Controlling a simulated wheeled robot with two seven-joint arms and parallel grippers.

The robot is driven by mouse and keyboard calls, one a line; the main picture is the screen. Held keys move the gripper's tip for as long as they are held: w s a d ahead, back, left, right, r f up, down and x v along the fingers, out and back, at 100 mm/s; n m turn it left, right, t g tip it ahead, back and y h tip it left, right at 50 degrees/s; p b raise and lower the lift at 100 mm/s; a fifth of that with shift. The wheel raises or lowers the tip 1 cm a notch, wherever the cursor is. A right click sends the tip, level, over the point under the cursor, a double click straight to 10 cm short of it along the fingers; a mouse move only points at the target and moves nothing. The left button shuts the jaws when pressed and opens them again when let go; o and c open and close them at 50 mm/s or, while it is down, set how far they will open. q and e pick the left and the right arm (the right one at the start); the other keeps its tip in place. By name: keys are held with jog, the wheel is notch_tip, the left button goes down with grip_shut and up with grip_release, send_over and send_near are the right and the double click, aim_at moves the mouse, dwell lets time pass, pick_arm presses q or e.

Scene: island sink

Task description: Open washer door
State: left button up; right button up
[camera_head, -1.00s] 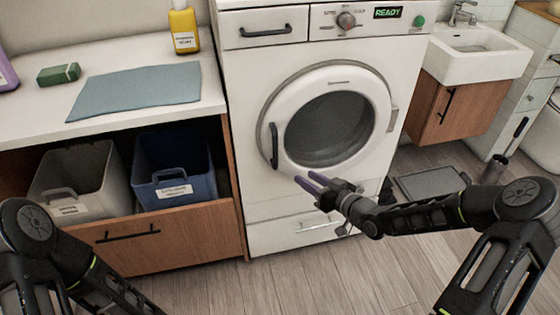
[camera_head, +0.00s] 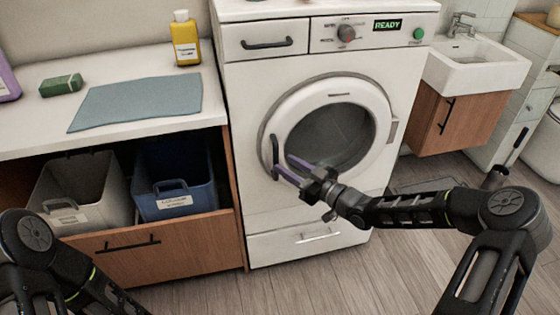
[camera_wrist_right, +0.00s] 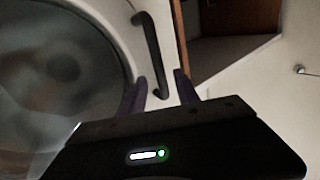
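The white washer (camera_head: 240,150) has a round door (camera_head: 345,95) with dark glass, and the door looks closed. A dark vertical handle (camera_head: 274,157) is on the door's left side. My right gripper (camera_head: 282,169) is at the lower part of the handle, with its purple fingers apart. In the right wrist view the handle (camera_wrist_right: 150,50) runs down to the open fingers (camera_wrist_right: 160,95), its lower end between or just beyond the tips. I cannot tell whether they touch it. Only arm links of my left arm show at lower left; its gripper is out of view.
A counter with a blue cloth (camera_head: 138,101), a green sponge (camera_head: 60,87) and a yellow bottle (camera_head: 185,40) is left of the washer. Below, a pulled-out drawer (camera_head: 150,245) holds a grey bin (camera_head: 90,190) and a blue bin (camera_head: 175,180). A sink (camera_head: 478,60) stands right.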

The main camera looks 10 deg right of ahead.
aim_at(278, 160)
jog(key=shift+x, duration=1.8)
jog(key=shift+c, duration=0.2)
grip_shut()
